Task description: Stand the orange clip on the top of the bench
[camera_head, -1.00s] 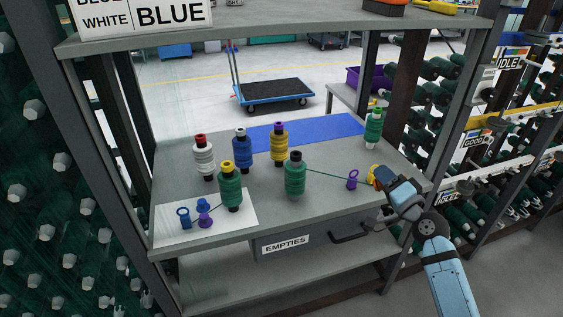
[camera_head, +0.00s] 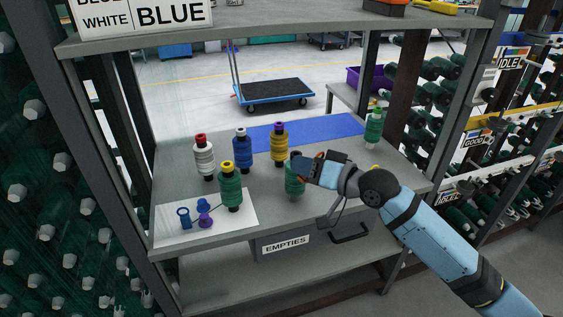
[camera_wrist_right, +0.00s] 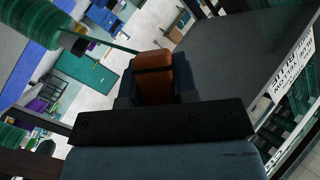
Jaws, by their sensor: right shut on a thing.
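The orange clip (camera_wrist_right: 155,78) is between the fingers of my right gripper (camera_wrist_right: 155,90) in the right wrist view. In the head view my right gripper (camera_head: 305,168) is over the bench (camera_head: 265,210), beside the black-topped green spool (camera_head: 293,186) and partly covering it. A little orange shows at its fingers. In the wrist view a green spool (camera_wrist_right: 70,15) is at the upper left, and a dark green thread runs from its side towards the clip. Whether they touch is unclear. My left gripper is not in view.
White, blue, yellow and green spools stand on the bench left of the gripper. A blue mat (camera_head: 330,127) lies behind. A shelf (camera_head: 270,32) spans above; the EMPTIES drawer (camera_head: 270,249) is below.

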